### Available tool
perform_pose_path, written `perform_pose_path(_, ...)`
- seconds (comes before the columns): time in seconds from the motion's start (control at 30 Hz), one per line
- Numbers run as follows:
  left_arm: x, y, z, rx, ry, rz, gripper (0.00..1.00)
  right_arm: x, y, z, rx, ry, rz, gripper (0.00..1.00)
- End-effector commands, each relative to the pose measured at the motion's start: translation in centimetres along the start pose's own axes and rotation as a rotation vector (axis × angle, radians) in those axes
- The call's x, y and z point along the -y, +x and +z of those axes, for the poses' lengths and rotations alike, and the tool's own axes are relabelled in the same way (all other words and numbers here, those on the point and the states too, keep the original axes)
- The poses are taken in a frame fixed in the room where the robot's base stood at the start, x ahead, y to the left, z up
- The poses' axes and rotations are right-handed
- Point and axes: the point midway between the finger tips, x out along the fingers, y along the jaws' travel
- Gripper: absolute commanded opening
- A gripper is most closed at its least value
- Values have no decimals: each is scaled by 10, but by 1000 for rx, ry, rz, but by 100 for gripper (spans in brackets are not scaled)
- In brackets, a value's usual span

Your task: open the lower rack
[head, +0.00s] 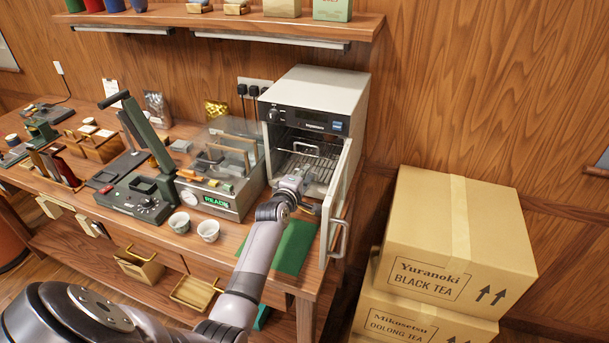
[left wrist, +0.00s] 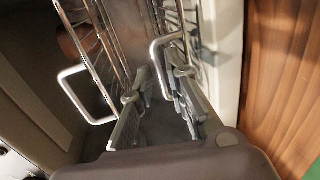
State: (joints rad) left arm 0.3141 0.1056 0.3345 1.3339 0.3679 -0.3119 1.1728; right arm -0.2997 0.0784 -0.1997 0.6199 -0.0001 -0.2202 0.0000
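The steel oven (head: 318,92) stands at the right end of the bench with its door (head: 343,190) swung open to the right. The upper rack (head: 318,160) shows inside with its wire handle toward me. In the left wrist view, turned on its side, the upper rack's handle (left wrist: 63,88) is at the left and the lower rack's handle (left wrist: 154,62) is nearer the middle. My left gripper (head: 303,181) is at the oven's mouth, low down. Its fingers (left wrist: 158,90) are apart, with the lower handle between them; I see no clear grip. It hides the lower rack in the head view.
A green mat (head: 293,247) lies on the bench in front of the oven. Two white cups (head: 208,230) and a machine reading READY (head: 216,201) stand to the left. Stacked cartons (head: 455,225) stand to the right, beyond the open door.

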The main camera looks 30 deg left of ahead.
Motion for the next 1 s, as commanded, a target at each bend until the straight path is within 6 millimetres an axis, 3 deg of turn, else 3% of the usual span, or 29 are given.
perform_pose_path(0.1, 0, 0, 0, 0, 0, 0, 14, 1, 0, 0, 0, 1, -1, 40)
perform_pose_path(0.3, 0, 0, 0, 0, 0, 0, 0, 1, 0, 0, -1, 1, -1, 40)
perform_pose_path(1.0, 0, 0, 0, 0, 1, -1, 0, 0, 0, 0, 0, 0, 0, 40)
